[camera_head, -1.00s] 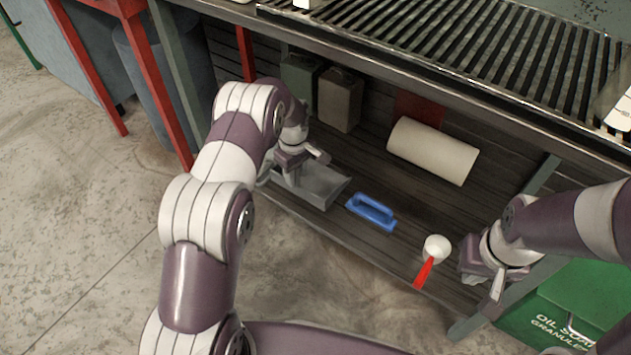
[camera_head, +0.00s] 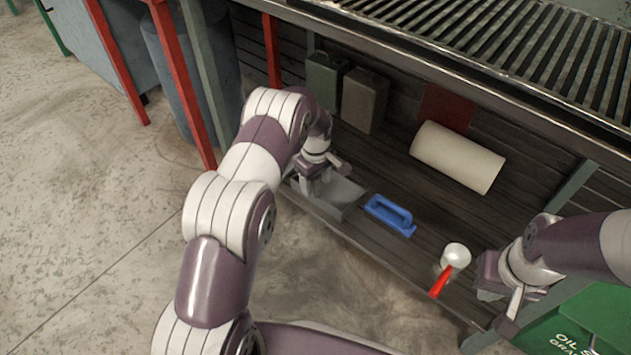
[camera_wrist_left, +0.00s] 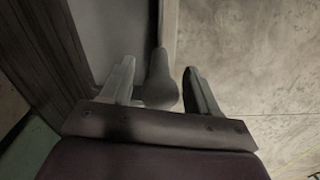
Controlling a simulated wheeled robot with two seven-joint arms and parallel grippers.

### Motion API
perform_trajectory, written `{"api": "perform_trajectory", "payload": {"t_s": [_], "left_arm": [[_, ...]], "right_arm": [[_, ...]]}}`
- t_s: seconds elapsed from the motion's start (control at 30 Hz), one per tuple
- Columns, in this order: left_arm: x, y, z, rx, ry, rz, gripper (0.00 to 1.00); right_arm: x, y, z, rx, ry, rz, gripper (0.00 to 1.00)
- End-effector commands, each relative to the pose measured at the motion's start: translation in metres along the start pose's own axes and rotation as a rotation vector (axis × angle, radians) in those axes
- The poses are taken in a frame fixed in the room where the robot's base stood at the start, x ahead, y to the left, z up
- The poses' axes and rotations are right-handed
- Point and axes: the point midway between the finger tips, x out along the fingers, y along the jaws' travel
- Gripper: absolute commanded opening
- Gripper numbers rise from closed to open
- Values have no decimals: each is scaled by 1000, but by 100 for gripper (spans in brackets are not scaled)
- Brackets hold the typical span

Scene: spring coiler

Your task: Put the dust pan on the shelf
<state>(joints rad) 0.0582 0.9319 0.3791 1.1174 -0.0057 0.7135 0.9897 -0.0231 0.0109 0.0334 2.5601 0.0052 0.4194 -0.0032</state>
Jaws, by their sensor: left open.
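The grey dust pan (camera_head: 343,196) lies on the dark slatted lower shelf (camera_head: 400,247) under the bench, near its left front edge. In the left wrist view its rounded handle (camera_wrist_left: 159,82) sits between my two fingers, with the flat grey pan (camera_wrist_left: 113,30) beyond. My left gripper (camera_head: 318,178) is at the handle, open, with gaps visible beside the handle. The head view partly hides the handle behind my gripper. My right gripper (camera_head: 505,295) is by the right end of the shelf, apart from the dust pan; its finger gap is not clear.
A white scoop or brush with a red handle (camera_head: 442,281) is near my right gripper. A green box (camera_head: 585,318) is at lower right.

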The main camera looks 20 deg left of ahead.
Motion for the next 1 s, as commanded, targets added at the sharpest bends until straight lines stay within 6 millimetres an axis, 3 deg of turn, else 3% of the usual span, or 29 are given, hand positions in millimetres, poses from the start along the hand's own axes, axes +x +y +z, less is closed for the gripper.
{"api": "perform_trajectory", "payload": {"t_s": [0.03, 0.2, 0.47, 0.57, 0.67, 0.8, 0.9, 1.0], "left_arm": [[-21, 1, -1, 0, 2, 3, 60], [-68, 1, 0, 0, 2, 3, 60], [-107, 0, 1, 6, 1, 2, 60], [-130, -10, 12, 97, 7, 11, 60], [-170, -40, 40, 311, 25, 33, 60], [-218, -109, 95, 672, 63, 59, 60], [-232, -157, 129, 878, 87, 68, 60], [-235, -190, 150, 1008, 103, 72, 60]], "right_arm": [[-14, 0, -2, 0, 0, 0, 0], [-38, 0, -5, 0, 1, 0, 0], [-52, 0, -6, 0, 0, 0, 0], [-52, 0, -6, 0, 0, 0, 0], [-52, 0, -6, 0, 0, 0, 0], [-51, 0, -6, 0, 0, 0, 0], [-51, 0, -6, 0, 0, 0, 0], [-51, 0, -6, 0, 0, 0, 0]]}}
